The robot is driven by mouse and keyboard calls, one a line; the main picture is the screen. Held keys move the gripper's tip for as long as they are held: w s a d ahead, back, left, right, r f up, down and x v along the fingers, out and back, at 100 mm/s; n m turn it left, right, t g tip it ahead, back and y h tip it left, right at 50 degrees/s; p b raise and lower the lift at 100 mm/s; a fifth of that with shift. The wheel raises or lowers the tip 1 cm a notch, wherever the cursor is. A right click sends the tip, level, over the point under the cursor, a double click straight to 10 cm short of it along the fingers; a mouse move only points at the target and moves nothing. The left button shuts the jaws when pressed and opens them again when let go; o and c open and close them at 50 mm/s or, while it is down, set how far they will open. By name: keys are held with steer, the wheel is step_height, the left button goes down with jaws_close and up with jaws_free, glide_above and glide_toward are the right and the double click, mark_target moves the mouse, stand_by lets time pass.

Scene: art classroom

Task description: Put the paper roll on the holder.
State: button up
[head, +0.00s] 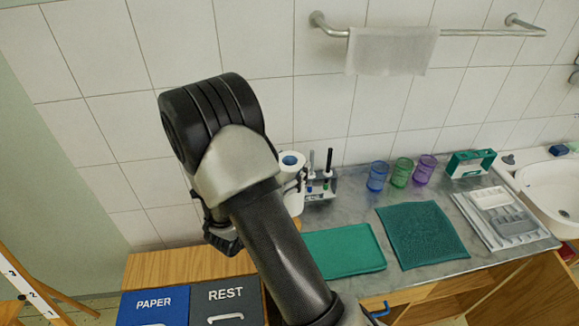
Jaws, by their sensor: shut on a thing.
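The paper roll (292,163) is white with a blue core at its top. It is upright at the back left of the counter, partly hidden behind my arm, and its foot is hard to see. My gripper (222,238) shows only as a dark part behind my arm, to the left of the roll. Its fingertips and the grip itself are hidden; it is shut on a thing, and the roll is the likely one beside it. I cannot make out the holder apart from the roll, nor whether the two touch.
A rack with pens (322,184) stands close right of the roll. Blue (377,176), green (401,172) and purple (424,168) cups stand farther right. Green mats (422,235) lie in front. A wall rail (480,33) carries a white cloth (390,50). PAPER (155,310) and REST (228,306) bins stand lower left.

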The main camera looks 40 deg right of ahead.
steer(key=shift+f+b, duration=1.4)
steer(key=shift+f, duration=0.4)
steer(key=shift+f+b, duration=2.45)
steer(key=shift+f, duration=0.35)
steer(key=o, duration=1.5)
steer(key=shift+o, duration=0.6)
steer(key=shift+o, duration=1)
